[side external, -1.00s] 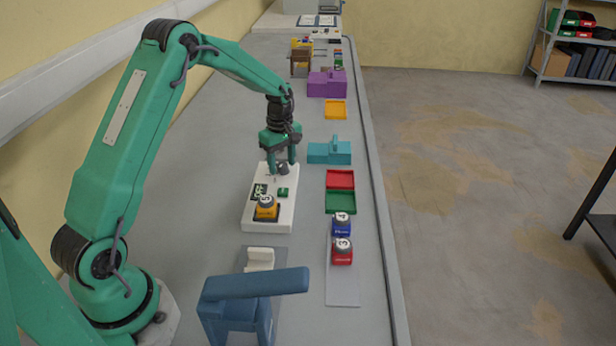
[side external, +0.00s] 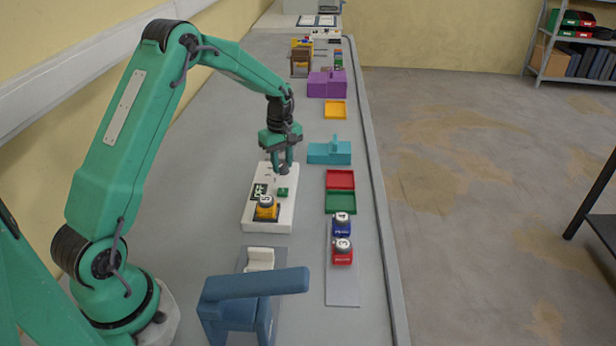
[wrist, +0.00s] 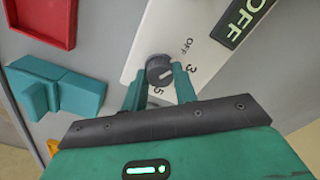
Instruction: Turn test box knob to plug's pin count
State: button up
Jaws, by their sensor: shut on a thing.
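The white test box (side external: 284,212) lies on the bench with an OFF display (side external: 259,192). A yellow plug (side external: 266,213) with a numbered round top sits on its near end; the number is too small to read surely. The dark grey knob (wrist: 158,68) is on the box's far end, beside the marks OFF, 3 and 5. Its light pointer line faces roughly toward the 3; the exact setting is unclear. My gripper (wrist: 160,88) is shut on the knob, one finger on each side. In the side view my gripper (side external: 283,169) hides most of the knob.
A small green piece (side external: 283,192) is on the box. Blue (side external: 342,225) and red (side external: 342,252) numbered plugs stand to the right. Red (side external: 340,180) and green (side external: 341,203) trays and a teal block (side external: 330,152) lie beyond. A blue clamp-like fixture (side external: 240,307) stands nearest.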

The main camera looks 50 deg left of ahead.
jog(key=m, duration=0.6)
jog(key=shift+m, duration=0.3)
jog(key=m, duration=1.2)
jog(key=shift+m, duration=0.3)
jog(key=m, duration=0.6)
jog(key=shift+m, duration=0.4)
jog(key=o, duration=1)
jog(key=shift+r, duration=0.15)
